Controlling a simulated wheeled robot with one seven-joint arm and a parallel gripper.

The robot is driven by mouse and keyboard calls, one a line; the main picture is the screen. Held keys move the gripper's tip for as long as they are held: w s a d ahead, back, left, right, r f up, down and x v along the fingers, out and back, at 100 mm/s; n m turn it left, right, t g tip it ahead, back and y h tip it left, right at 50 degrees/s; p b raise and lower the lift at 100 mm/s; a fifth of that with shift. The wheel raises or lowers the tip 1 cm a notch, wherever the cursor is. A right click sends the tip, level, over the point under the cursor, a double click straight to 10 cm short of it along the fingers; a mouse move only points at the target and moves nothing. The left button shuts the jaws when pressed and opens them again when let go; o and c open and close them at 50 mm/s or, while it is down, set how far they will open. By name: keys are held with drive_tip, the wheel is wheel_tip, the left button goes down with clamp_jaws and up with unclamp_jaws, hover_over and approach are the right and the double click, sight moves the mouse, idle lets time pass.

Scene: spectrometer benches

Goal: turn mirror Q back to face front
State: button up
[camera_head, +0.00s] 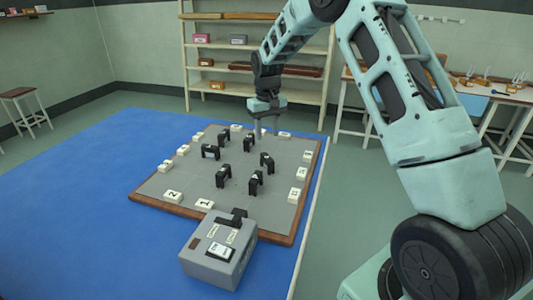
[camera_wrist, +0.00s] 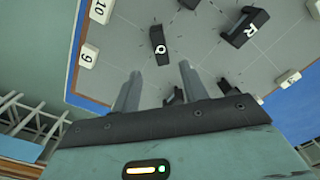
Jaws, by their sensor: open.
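Mirror Q (camera_wrist: 158,42) is a small black block with a white Q on top. In the wrist view it stands on the grey board (camera_wrist: 122,45), just beyond my gripper (camera_wrist: 160,70). My gripper's two fingers are apart with nothing between them, and Q lies beyond their tips, not touching. In the head view my gripper (camera_head: 266,130) is over the far part of the board (camera_head: 190,180). Several black mirrors stand there, their letters too small to read, so I cannot tell which is Q.
Mirror R (camera_wrist: 245,27) stands right of Q in the wrist view, with other dark blocks partly hidden behind my fingers. Numbered white tiles, such as 9 (camera_wrist: 88,56), ring the board. A grey box (camera_head: 218,252) stands at its near edge. Shelves (camera_head: 260,50) stand behind.

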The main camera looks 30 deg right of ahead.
sight(267, 157)
wheel_tip(267, 157, down, 9)
drive_tip(key=shift+p, duration=0.4)
clamp_jaws()
